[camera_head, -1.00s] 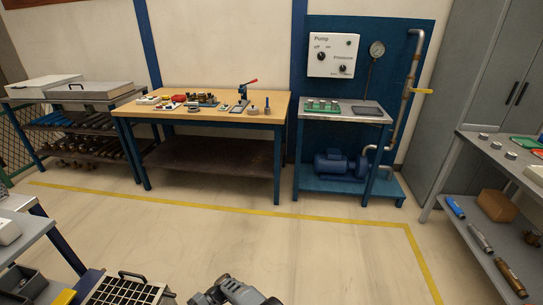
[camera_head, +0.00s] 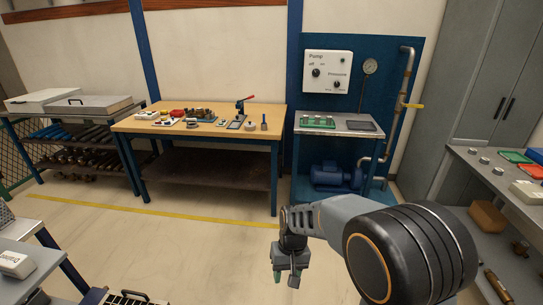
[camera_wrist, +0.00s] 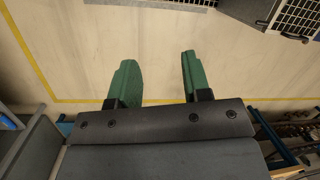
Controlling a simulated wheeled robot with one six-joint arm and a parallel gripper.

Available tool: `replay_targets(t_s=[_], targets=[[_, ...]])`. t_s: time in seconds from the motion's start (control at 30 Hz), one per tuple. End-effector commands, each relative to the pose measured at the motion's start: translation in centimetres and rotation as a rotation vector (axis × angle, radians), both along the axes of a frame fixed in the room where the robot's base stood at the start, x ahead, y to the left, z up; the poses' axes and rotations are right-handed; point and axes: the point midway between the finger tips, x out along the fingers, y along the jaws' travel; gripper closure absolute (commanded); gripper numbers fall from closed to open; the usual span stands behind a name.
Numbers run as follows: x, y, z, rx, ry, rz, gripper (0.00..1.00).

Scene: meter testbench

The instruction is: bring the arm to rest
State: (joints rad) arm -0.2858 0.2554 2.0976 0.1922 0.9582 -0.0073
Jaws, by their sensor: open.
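My gripper (camera_head: 287,279) hangs at the end of my arm in the lower middle of the head view, with its fingers pointing down. It is in front of the pump bench and the wooden workbench, apart from both. In the wrist view my gripper (camera_wrist: 155,78) shows two green fingers spread apart. Nothing is between them, and only bare floor lies beyond. Part of my arm fills the lower right of the head view and hides the floor there.
A wooden workbench (camera_head: 210,128) with small tools stands at the back. A blue pump bench (camera_head: 338,131) is right of it. A grey side bench (camera_head: 480,165) is at the right. A cage-like crate (camera_wrist: 295,18) shows at the wrist view's top right. Open floor (camera_head: 180,240) lies between.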

Motion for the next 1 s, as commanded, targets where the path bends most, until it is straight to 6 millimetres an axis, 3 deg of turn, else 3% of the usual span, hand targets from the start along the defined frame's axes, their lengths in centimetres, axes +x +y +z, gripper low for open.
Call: replay_targets(t_s=[0.03, 0.1, 0.3, 0.43, 0.6, 0.77, 1.0], targets=[[-1.1, -1.9, 2.6, -0.015, -0.052, -0.007, 0.56], [-2.7, -4.2, 4.9, -0.042, -0.115, -0.010, 0.56], [-6.9, -8.9, 10.0, -0.089, -0.268, -0.046, 0.56], [-8.4, -10.4, 12.7, -0.092, -0.355, -0.093, 0.56], [-8.6, -11.5, 16.1, -0.087, -0.464, -0.144, 0.56], [-8.6, -12.1, 17.6, -0.088, -0.507, -0.172, 0.56], [-8.6, -12.3, 17.5, -0.090, -0.503, -0.179, 0.56]])
